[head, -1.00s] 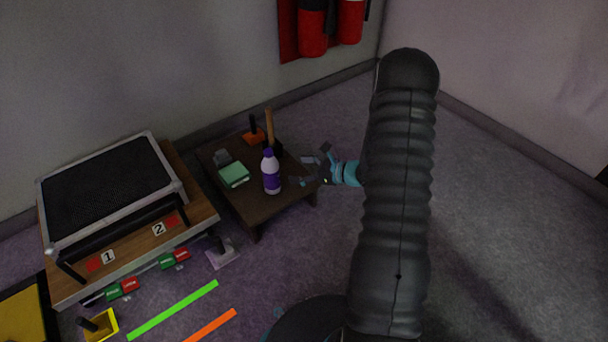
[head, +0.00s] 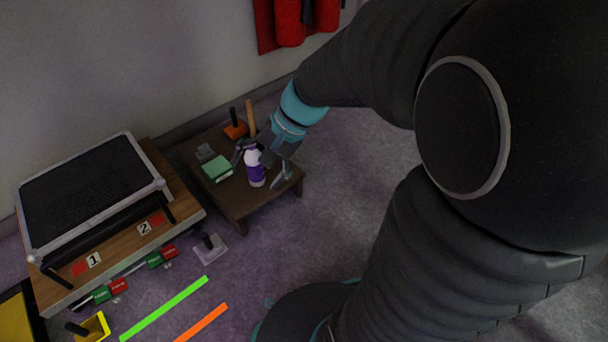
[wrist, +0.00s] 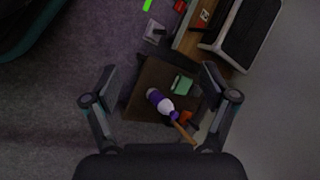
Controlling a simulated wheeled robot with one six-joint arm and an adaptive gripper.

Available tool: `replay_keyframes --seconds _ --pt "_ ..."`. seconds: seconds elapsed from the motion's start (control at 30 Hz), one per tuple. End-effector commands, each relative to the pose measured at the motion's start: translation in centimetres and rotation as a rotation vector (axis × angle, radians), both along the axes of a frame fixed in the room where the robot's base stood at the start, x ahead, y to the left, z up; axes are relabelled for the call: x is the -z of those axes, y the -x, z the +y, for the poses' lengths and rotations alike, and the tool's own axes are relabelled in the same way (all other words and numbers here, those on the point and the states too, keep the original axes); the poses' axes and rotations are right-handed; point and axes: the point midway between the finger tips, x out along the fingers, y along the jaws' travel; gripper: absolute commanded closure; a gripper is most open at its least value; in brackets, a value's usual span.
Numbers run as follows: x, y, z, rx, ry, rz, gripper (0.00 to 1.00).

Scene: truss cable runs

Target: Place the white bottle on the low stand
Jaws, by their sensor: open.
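In the wrist view the bottle (wrist: 160,102) shows between the two spread fingers, seen from above. My gripper (head: 262,164) is open and empty, with its fingers at either side of the bottle's upper part in the head view.
A green block (head: 217,168), a grey item (head: 205,152), an orange-based tool (head: 235,130) and a wooden handle (head: 251,117) crowd the table around the bottle. Green and orange strips lie on the floor in front. Red cylinders hang on the wall behind.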

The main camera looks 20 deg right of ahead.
Motion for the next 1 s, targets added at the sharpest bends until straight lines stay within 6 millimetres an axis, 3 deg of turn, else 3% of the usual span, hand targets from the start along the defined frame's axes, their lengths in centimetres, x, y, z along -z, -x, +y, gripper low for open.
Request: replay_keyframes --seconds 0.2,0.5,0.7,1.0 --pt "-2.8 4.9 -1.0 -0.203 0.252 -0.181 0.15" --pt "-5.8 9.7 -3.7 -0.421 0.582 -0.416 0.15" --pt "-6.9 11.0 -4.9 -0.485 0.702 -0.497 0.15" --pt "-7.0 11.2 -5.2 -0.496 0.724 -0.510 0.15"
